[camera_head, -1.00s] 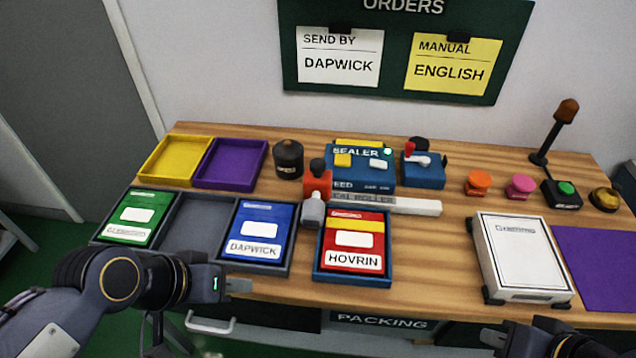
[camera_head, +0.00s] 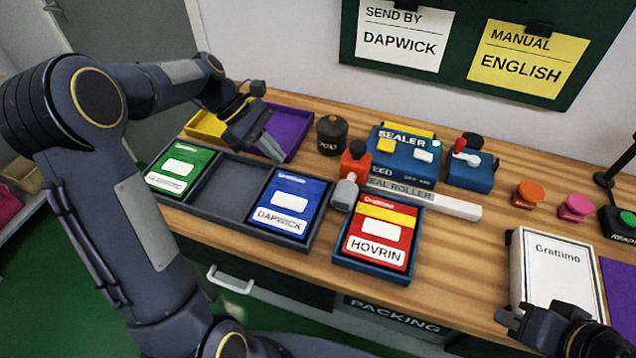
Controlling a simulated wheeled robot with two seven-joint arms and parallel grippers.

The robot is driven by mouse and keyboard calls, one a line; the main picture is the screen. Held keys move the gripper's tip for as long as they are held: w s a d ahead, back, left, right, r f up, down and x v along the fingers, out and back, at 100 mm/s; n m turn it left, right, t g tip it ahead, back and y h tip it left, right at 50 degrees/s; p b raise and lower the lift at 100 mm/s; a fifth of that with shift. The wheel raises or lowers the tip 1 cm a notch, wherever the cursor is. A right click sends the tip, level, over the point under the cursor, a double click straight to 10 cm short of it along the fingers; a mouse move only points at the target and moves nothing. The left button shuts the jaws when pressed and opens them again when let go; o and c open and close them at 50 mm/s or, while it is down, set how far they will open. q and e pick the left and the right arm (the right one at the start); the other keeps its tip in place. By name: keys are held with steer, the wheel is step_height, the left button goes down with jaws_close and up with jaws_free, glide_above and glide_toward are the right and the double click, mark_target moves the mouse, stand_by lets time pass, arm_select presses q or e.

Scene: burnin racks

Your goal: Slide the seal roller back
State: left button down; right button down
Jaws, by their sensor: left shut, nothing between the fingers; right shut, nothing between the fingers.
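The seal roller (camera_head: 355,163) has a red-orange block and a grey knob (camera_head: 345,192). It sits at the left end of the light rail (camera_head: 450,205) marked SEAL ROLLER, in front of the blue sealer (camera_head: 404,170). My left gripper (camera_head: 273,150) is shut and empty, over the purple tray, to the left of the roller and apart from it. My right gripper (camera_head: 506,316) is shut and empty at the front right, by the white box.
A red HOVRIN packet lies in a blue tray (camera_head: 372,274) just in front of the rail. A dark pot (camera_head: 331,136) stands left of the sealer. A divided grey tray (camera_head: 222,190) holds green and blue packets. The white Grattimo box (camera_head: 556,270) is at right.

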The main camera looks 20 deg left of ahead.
arm_select(q)
steer(key=x, duration=1)
steer(key=shift+w+f, duration=0.2)
steer(key=shift+f, duration=0.1)
steer(key=d, duration=0.2)
steer(key=shift+d+f, duration=0.1)
steer(key=shift+d, duration=0.2)
steer(key=shift+d+f+p, duration=0.15)
steer(key=shift+d+p, duration=0.15)
steer(key=shift+d, duration=0.35)
steer(key=d+p, duration=0.1)
steer(key=d, duration=0.8)
steer(key=d+p, duration=0.2)
steer(key=d, duration=0.7)
steer(key=s+d+p, duration=0.1)
steer(key=d, duration=0.8)
steer(key=shift+d, duration=0.4)
